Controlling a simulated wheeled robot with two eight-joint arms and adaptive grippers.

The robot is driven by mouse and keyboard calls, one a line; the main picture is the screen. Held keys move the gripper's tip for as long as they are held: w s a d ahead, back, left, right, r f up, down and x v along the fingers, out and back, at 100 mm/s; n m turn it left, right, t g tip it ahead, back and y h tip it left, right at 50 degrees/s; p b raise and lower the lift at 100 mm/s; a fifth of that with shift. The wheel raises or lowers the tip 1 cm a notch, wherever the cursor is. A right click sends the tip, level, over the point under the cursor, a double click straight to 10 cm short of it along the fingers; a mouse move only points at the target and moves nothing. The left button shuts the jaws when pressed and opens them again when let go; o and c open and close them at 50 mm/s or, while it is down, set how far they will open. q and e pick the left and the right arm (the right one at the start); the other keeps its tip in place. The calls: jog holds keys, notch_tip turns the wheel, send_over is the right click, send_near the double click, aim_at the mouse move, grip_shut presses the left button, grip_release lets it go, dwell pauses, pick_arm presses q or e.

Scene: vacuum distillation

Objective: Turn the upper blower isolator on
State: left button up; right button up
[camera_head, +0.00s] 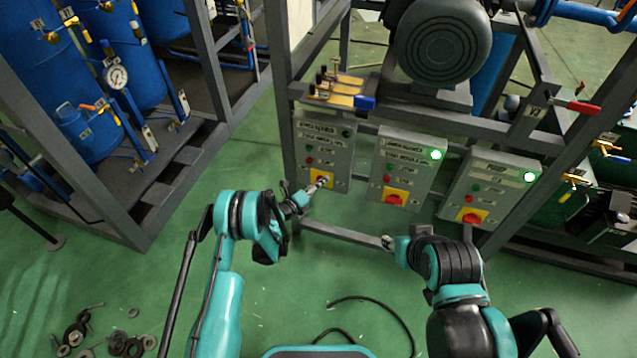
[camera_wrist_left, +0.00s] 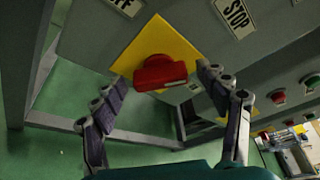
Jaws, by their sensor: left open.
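Three grey control boxes hang in a row on the dark frame; their labels are too blurred to read. The left box (camera_head: 340,145) has an unlit lamp and a yellow plate (camera_head: 317,176) with a red rotary isolator knob. My left gripper (camera_head: 318,186) is at this knob and mostly covers it. In the left wrist view the red knob (camera_wrist_left: 160,72) sits on its yellow plate (camera_wrist_left: 190,52), between the spread fingers of the left gripper (camera_wrist_left: 163,82). A gap shows on both sides of the knob. My right gripper (camera_head: 388,242) hangs below the middle box, its fingers too small to read.
The middle box (camera_head: 430,150) and right box (camera_head: 505,170) have lit green lamps and their own red isolators. A grey motor (camera_head: 440,45) sits above. A horizontal frame bar (camera_head: 345,236) runs below the boxes. Loose rings lie on the floor at lower left.

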pick_arm(q)
jog(key=c, duration=1.2)
jog(key=shift+o, duration=0.2)
jog(key=m+y, duration=0.1)
jog(key=m, duration=0.1)
jog(key=m+y, duration=0.2)
jog(key=m, duration=0.1)
jog(key=m+y, duration=0.2)
jog(key=shift+d+r+t, duration=0.2)
jog(key=shift+d+t, duration=0.05)
jog(key=shift+t, duration=0.15)
jog(key=shift+m, duration=0.4)
jog(key=o, duration=1.2)
jog(key=shift+c, duration=0.2)
